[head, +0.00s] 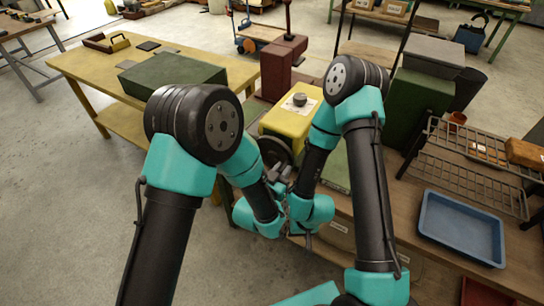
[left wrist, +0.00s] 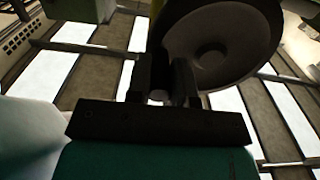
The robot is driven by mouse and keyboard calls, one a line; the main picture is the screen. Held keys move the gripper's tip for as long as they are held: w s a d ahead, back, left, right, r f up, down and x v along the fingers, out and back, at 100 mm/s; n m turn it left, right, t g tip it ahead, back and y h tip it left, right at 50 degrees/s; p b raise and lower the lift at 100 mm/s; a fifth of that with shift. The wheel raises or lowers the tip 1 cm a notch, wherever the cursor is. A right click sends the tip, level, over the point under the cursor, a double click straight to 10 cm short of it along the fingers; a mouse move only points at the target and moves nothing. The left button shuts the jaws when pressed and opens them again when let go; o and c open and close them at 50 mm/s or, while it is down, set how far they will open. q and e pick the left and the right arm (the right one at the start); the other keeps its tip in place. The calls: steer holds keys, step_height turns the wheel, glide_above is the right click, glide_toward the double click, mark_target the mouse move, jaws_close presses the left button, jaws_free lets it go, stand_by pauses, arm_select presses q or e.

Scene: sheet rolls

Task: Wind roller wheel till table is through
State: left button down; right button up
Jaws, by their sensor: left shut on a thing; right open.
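A yellow roller machine (head: 290,122) with a dark knob on top stands at the middle of the bench. Its dark wheel (head: 275,150) faces me at the machine's front left, partly hidden by my arms. My left gripper (head: 279,173) is at the wheel's lower edge. In the left wrist view the wheel (left wrist: 222,45) shows as a round dish, and my left gripper (left wrist: 167,72) is shut on its handle, mostly hidden between the fingers. My right gripper (head: 307,238) is open, lower and in front of the bench. A green flat part (head: 335,168), perhaps the table, shows between my arms.
A blue tray (head: 462,228) and a wire rack (head: 470,165) lie on the bench at right. A yellow table (head: 75,65) with a green block (head: 172,72) stands at left. A dark red post (head: 277,70) rises behind the machine. Floor at lower left is clear.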

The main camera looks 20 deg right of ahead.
arm_select(q)
steer(key=shift+f, duration=0.55)
steer(key=shift+w+a+f, duration=0.15)
steer(key=shift+w+f, duration=0.05)
steer(key=shift+f, duration=0.6)
